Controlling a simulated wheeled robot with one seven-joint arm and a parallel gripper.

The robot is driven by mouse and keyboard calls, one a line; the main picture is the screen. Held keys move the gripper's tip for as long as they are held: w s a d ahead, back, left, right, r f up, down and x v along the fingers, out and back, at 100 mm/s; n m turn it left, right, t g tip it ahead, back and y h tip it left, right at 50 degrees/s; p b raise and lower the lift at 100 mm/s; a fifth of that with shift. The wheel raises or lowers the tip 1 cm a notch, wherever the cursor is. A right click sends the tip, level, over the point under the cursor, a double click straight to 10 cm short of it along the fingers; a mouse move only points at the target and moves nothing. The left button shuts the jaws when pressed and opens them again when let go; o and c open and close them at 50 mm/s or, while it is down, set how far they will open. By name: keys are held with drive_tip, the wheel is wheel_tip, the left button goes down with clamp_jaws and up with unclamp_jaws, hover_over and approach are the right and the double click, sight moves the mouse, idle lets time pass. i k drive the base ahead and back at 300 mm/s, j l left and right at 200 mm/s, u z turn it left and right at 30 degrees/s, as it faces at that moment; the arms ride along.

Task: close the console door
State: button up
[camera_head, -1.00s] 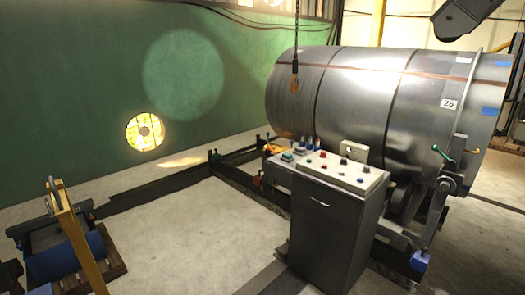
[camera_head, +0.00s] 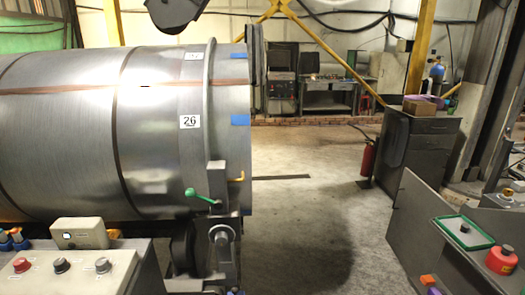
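A console with a sloped button panel (camera_head: 70,270) stands at the lower left, cut off by the picture's edge. Its front, with any door, is out of the picture. At the lower right is a second dark grey unit (camera_head: 425,235) with a flat upright panel and a top that carries a green tray. I cannot tell whether that panel is a door or a side wall. A dark grey cabinet (camera_head: 430,145) with drawers stands farther back on the right. My gripper is not in view.
A large steel drum (camera_head: 150,130) marked 26 fills the left. A red fire extinguisher (camera_head: 367,158) stands beside the far cabinet. A green tray (camera_head: 463,232) and a red container (camera_head: 501,260) are at the right. Bare concrete floor (camera_head: 310,220) lies open in the middle.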

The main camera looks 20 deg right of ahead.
sight(418, 247)
drive_tip(key=i+l+z, duration=0.2)
drive_tip(key=z, duration=0.25)
drive_tip(key=i+z, duration=0.85)
drive_tip(key=i+j, duration=0.2)
drive_tip(key=i+j+u, duration=0.2)
drive_tip(key=i, duration=0.4)
drive_tip(key=i+l+u, duration=0.15)
drive_tip(key=i, duration=0.45)
drive_tip(key=i+u, duration=0.2)
drive_tip(key=i, duration=0.4)
drive_tip(key=i+l+u, duration=0.15)
drive_tip(key=i, duration=0.45)
